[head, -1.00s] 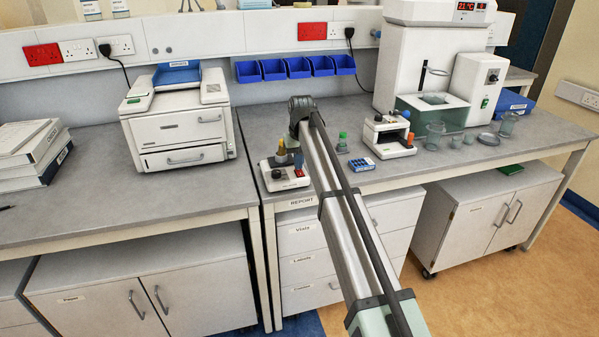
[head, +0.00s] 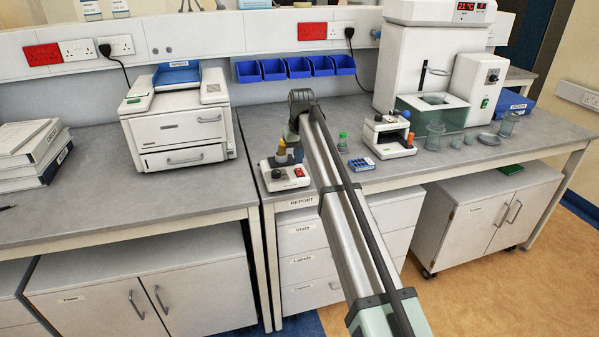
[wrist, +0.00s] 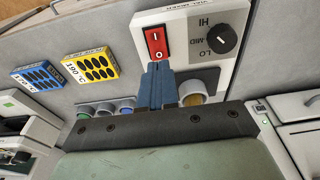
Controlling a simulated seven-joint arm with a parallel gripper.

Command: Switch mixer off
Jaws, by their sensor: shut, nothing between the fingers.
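The vial mixer (head: 286,181) is a small white unit at the front of the bench. Its red rocker switch (head: 299,171) is uncovered in the head view. In the wrist view, the switch (wrist: 154,40) is marked I and O on the mixer's panel (wrist: 190,22), beside a black HI-MID-LO knob (wrist: 222,40). My gripper (wrist: 159,67) is shut and empty, its blue fingertips just by the O end. I cannot tell whether they touch it or which way the rocker is tipped. In the head view my gripper (head: 298,153) is above the mixer.
A blue block (head: 361,164), a green-capped bottle (head: 342,141) and a white device (head: 389,138) stand right of the mixer. A yellow block (wrist: 90,65) shows in the wrist view. A printer (head: 178,125) stands left. The bench front left of the mixer is clear.

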